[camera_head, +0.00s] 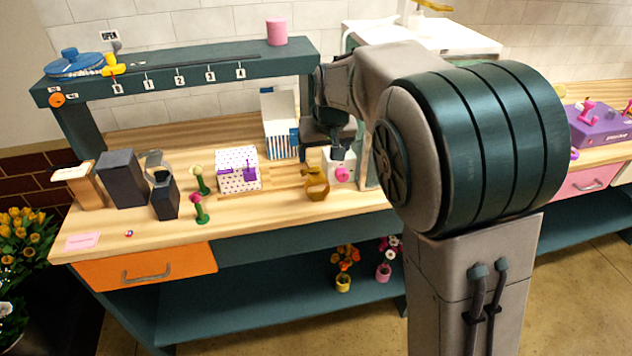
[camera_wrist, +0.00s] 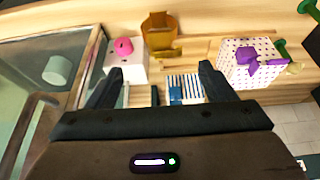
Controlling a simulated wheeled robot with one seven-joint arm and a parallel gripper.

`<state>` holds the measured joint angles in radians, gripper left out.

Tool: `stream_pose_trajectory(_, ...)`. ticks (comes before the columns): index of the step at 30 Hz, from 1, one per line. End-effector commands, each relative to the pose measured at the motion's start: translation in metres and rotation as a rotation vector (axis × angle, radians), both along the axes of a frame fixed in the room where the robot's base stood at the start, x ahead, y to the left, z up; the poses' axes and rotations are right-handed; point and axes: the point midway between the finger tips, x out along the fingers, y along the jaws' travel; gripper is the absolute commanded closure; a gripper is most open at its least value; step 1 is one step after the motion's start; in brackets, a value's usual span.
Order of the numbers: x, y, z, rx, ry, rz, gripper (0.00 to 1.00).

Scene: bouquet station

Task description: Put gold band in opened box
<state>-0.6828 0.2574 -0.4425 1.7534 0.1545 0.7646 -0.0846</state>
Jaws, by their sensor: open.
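The gold band (camera_head: 317,184) stands on the wooden worktop, right of the polka-dot box. In the wrist view the gold band (camera_wrist: 160,38) shows beyond the fingertips, apart from them. The opened box (camera_head: 281,143) has blue and white stripes and a raised white lid, and stands at the back of the worktop. Its striped part (camera_wrist: 184,88) shows between my fingers in the wrist view, partly hidden by my gripper body. My gripper (camera_head: 341,149) is right of the opened box. In the wrist view my gripper (camera_wrist: 158,76) is open, with nothing held.
A white block with a pink knob (camera_head: 341,174) stands right of the gold band. A polka-dot box with a purple bow (camera_head: 238,170) stands to the left. Green flower holders (camera_head: 201,209) and dark vases (camera_head: 165,198) stand further left. A shelf (camera_head: 190,78) spans above.

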Motion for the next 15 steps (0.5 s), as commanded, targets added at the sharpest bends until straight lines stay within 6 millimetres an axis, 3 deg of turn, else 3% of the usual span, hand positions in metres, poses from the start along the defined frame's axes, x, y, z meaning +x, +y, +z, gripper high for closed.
stream_pose_trajectory(9, 0.022, 0.005, -0.055, -0.002, 0.003, -0.002, 0.24)
stream_pose_trajectory(15, 0.028, 0.007, -0.07, -0.001, 0.002, -0.001, 0.24)
